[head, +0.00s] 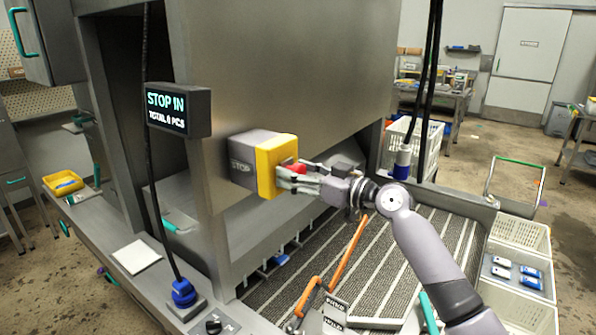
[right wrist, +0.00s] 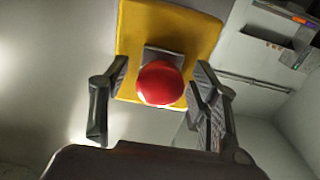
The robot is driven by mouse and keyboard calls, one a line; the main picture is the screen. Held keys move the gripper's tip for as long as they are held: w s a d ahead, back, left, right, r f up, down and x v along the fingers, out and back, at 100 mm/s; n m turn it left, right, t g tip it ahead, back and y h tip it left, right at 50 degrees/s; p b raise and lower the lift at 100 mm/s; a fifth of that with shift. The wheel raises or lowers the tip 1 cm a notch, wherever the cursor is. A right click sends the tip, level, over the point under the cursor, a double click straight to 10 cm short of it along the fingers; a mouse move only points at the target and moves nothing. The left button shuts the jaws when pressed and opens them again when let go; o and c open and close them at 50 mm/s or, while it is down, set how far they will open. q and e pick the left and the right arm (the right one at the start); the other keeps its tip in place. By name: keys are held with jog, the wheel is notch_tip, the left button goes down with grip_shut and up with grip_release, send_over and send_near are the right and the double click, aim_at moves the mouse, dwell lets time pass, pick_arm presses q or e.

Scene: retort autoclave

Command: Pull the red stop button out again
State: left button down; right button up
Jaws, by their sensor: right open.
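The red stop button (right wrist: 161,83) is a round red knob on a yellow plate (right wrist: 190,30) in the right wrist view. In the head view the button (head: 299,167) shows in part beside my gripper, on the yellow front of a grey box (head: 250,160) marked STOP. A display (head: 178,110) on the machine reads "STOP IN". My right gripper (head: 285,178) is at the button; in the right wrist view its two fingers (right wrist: 158,85) stand open, one on each side of the knob, with gaps between. My left gripper is not in view.
The large steel machine (head: 290,70) rises behind the button box. Below lies a ribbed conveyor (head: 400,270) with an orange bent handle (head: 335,270). White crates (head: 520,235) stand at the right. Black cables hang to the right of the box.

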grip_shut()
dwell(0.7)
